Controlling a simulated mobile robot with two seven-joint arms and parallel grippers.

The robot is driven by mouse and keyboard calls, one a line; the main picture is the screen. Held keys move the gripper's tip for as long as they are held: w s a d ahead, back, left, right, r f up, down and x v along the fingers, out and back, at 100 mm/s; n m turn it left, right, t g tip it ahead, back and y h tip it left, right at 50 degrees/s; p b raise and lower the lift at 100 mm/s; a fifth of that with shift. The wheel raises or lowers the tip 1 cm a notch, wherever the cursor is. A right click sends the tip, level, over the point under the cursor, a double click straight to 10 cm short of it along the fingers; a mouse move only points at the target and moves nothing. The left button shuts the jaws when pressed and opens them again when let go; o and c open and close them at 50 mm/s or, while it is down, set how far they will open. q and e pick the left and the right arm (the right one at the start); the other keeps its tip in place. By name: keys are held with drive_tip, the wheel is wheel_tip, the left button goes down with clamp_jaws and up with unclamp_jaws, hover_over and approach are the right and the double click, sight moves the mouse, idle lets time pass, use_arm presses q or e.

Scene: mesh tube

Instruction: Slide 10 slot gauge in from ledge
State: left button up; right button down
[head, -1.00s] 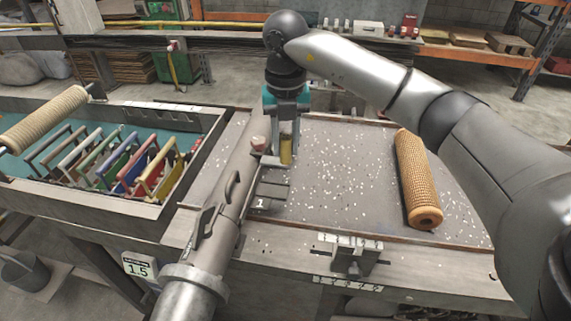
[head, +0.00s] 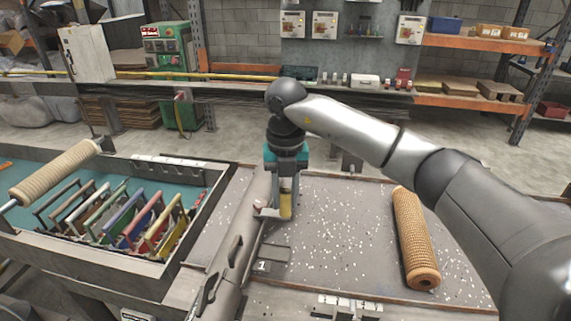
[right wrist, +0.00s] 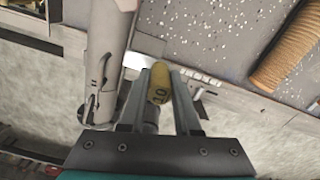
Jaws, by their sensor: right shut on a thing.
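A yellow piece (head: 286,205), which I take to be the slot gauge, is between the fingers of my right gripper (head: 284,192). In the right wrist view the gripper (right wrist: 158,92) is shut on this yellow gauge (right wrist: 160,76); a dark mark shows on its end, not fully readable. The gripper points down beside the grey tube (head: 238,250), near its far end. A small metal ledge (head: 272,256) with a numbered tag sits at the tube's right side, nearer than the gripper. The gauge's lower contact is unclear. My left gripper is out of view.
A tray (head: 180,262) at left holds several coloured frames (head: 118,220). A cream roller (head: 55,172) lies across its corner. An orange mesh cylinder (head: 413,240) lies on the speckled table (head: 345,235) at right. The table between tube and cylinder is mostly clear.

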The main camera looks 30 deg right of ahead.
sight(289, 216)
drive_tip(key=f, duration=0.2)
drive_tip(key=s+f+p, duration=0.1)
drive_tip(key=f, duration=0.1)
drive_tip(key=shift+d+p, duration=0.1)
drive_tip(key=shift+p, duration=0.2)
drive_tip(key=shift+f, duration=0.45)
wheel_tip(289, 216, down, 6)
drive_tip(key=b, duration=0.4)
drive_tip(key=shift+b, duration=0.4)
drive_tip(key=shift+w+f+b, duration=0.1)
drive_tip(key=shift+f+b, duration=0.2)
drive_tip(key=shift+f, duration=0.1)
drive_tip(key=shift+w+a+b, duration=0.2)
drive_tip(key=shift+w+a, duration=0.25)
drive_tip(key=shift+a, duration=0.25)
drive_tip(key=shift+w+a+b, duration=0.2)
drive_tip(key=shift+w+a, duration=0.25)
drive_tip(key=shift+a, duration=0.25)
idle(0.5)
drive_tip(key=c, duration=0.5)
unclamp_jaws()
drive_tip(key=shift+c, duration=0.2)
